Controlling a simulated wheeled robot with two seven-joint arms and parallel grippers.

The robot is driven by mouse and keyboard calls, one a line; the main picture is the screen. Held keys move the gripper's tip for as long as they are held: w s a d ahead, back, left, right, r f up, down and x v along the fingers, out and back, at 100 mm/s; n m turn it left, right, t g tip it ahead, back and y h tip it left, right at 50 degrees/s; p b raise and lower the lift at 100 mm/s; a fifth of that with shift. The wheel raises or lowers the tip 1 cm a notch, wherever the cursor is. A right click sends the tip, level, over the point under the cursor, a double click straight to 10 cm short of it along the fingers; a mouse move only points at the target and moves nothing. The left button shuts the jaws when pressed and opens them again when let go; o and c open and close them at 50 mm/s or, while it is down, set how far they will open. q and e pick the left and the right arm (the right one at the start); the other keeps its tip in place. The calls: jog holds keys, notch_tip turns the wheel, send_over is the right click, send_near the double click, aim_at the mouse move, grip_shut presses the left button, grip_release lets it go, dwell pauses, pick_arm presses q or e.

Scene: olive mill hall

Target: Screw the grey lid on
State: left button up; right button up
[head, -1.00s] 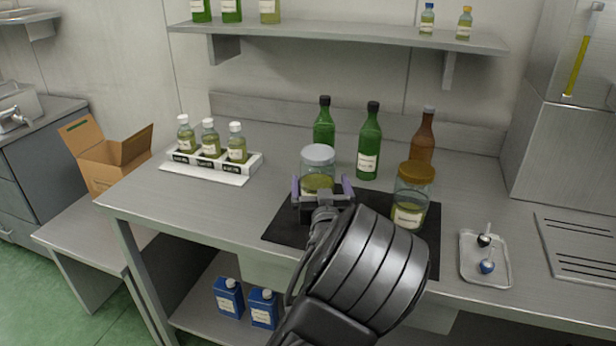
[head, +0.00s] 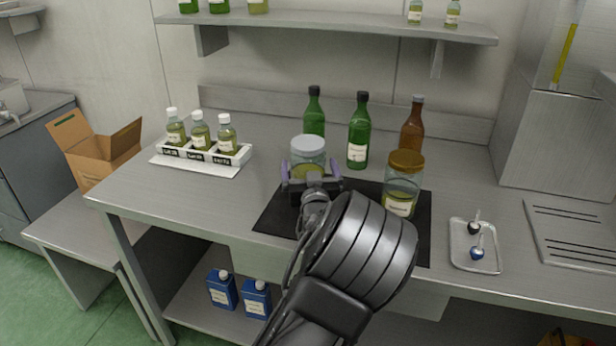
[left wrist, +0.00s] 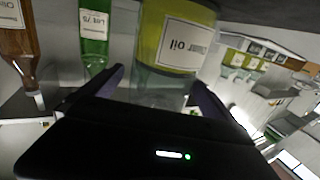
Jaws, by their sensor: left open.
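The grey lid (head: 308,144) sits on top of a clear glass jar (head: 308,171) holding yellow-green oil, at the back left of the black mat (head: 272,215). Whether the lid is threaded tight cannot be told. My left gripper (head: 312,178) is open, with its purple-edged fingers on either side of the jar, below the lid. In the left wrist view the picture is upside down and the labelled jar (left wrist: 172,60) stands between the two fingers (left wrist: 160,95); the lid is not visible there. My right gripper is not in view.
A jar with an orange-brown lid (head: 405,163) stands right of my left arm. Green bottles (head: 358,135) and a brown bottle (head: 412,128) stand behind. A white rack (head: 200,155) of small bottles is at left, a small metal tray (head: 474,250) at right. The bench's left front is clear.

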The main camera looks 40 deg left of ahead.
aim_at(307, 136)
pick_arm(q)
jog(key=x, duration=0.5)
jog(key=shift+a+f+p, duration=0.1)
jog(key=shift+p, duration=0.25)
jog(key=shift+c, duration=0.4)
jog(key=c, duration=1.9)
jog(key=shift+c, duration=0.7)
jog(key=shift+r, duration=0.25)
notch_tip(307, 136, up, 10)
jog(key=shift+f, duration=0.1)
